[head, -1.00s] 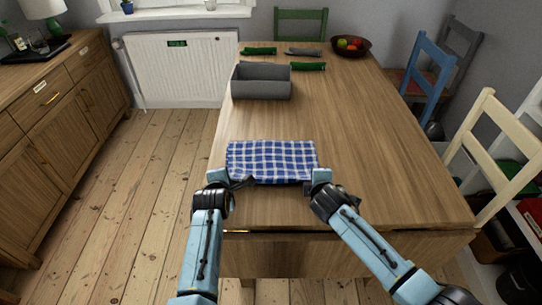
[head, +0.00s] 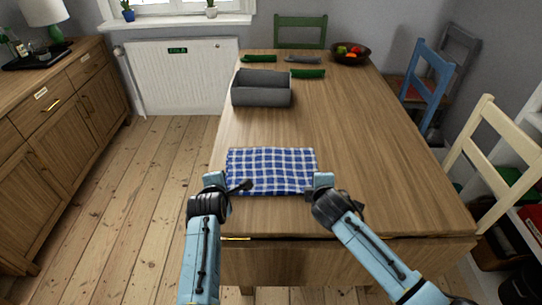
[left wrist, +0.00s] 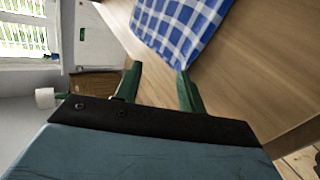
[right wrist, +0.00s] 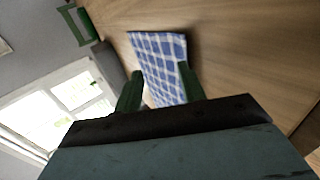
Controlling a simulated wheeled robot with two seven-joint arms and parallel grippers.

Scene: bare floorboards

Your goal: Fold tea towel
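A blue-and-white checked tea towel (head: 271,170) lies flat as a rectangle near the table's front edge. My left gripper (head: 243,186) is at its front left corner. In the left wrist view the left fingers (left wrist: 157,85) are apart with nothing between them, and the towel (left wrist: 180,25) lies just beyond one fingertip. My right gripper (head: 322,182) is at the towel's right edge near the front. In the right wrist view its fingers (right wrist: 160,82) are apart, with the towel (right wrist: 158,55) showing beyond and between them; contact cannot be told.
The wooden table (head: 350,130) is clear around and beyond the towel. A grey open box (head: 262,95) stands farther back left. Green-handled items (head: 308,74) and a fruit bowl (head: 350,55) are at the far end. Chairs (head: 485,150) stand along the right side.

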